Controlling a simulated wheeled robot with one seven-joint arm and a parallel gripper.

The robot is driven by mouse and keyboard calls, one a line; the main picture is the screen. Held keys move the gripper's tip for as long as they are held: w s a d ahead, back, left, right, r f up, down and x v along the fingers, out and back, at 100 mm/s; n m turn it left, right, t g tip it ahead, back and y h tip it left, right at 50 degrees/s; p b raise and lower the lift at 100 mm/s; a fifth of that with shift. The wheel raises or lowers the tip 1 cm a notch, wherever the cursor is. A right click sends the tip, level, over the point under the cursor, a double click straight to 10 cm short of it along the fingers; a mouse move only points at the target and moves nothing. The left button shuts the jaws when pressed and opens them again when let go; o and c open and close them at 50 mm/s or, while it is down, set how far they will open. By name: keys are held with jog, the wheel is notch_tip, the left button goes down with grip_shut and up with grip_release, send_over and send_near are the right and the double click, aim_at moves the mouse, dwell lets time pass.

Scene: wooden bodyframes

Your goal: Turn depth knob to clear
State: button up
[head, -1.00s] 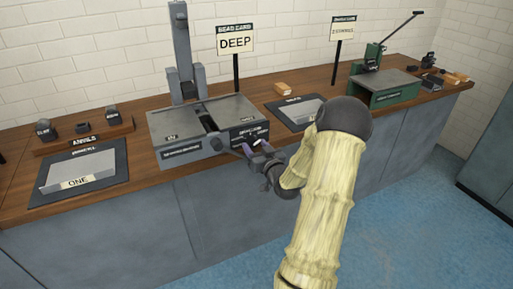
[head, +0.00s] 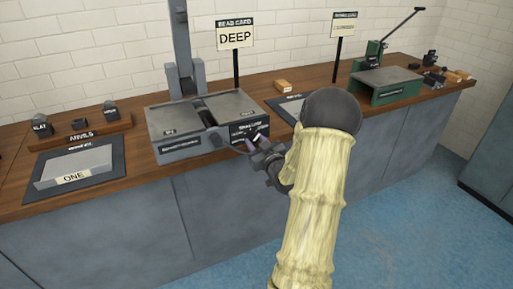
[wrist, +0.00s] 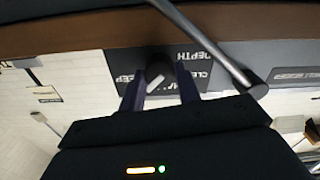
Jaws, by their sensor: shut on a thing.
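The depth knob (wrist: 157,72) is dark with a white pointer mark, on the black label plate of the grey bench machine (head: 165,123). In the wrist view the mark slants from lower left to upper right. "DEPTH" and "CLEAR" show to the right of the knob; part of "DEEP" shows to the left. Which word the mark points at I cannot tell. My gripper (wrist: 161,90) has one finger on each side of the knob and is shut on it. In the head view my gripper (head: 262,146) is at the machine's front right; its fingers partly hide the plate.
A grey lever bar (wrist: 213,47) with a round end crosses close to my gripper's right. A "DEEP" card (head: 235,38) stands behind the machine. An anvil rack (head: 85,131) and a "ONE" card (head: 72,177) lie left; a green press (head: 385,85) stands right. The floor in front is clear.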

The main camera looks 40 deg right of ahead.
jog(key=n+b, duration=0.4)
jog(key=b, duration=0.1)
jog(key=shift+f+n, duration=0.3)
jog(key=n+b, duration=0.5)
jog(key=b, duration=0.1)
jog(key=shift+b, duration=0.35)
jog(key=n+b, duration=0.6)
jog(key=b, duration=0.1)
jog(key=shift+n+b, duration=0.35)
jog(key=shift+n, duration=0.05)
jog(key=n+b, duration=0.3)
jog(key=shift+r+n+b, duration=0.2)
jog(key=shift+n+b, duration=0.6)
jog(key=shift+b, duration=0.05)
jog(key=o, duration=1)
jog(key=shift+r, duration=0.1)
jog(key=shift+s, duration=0.15)
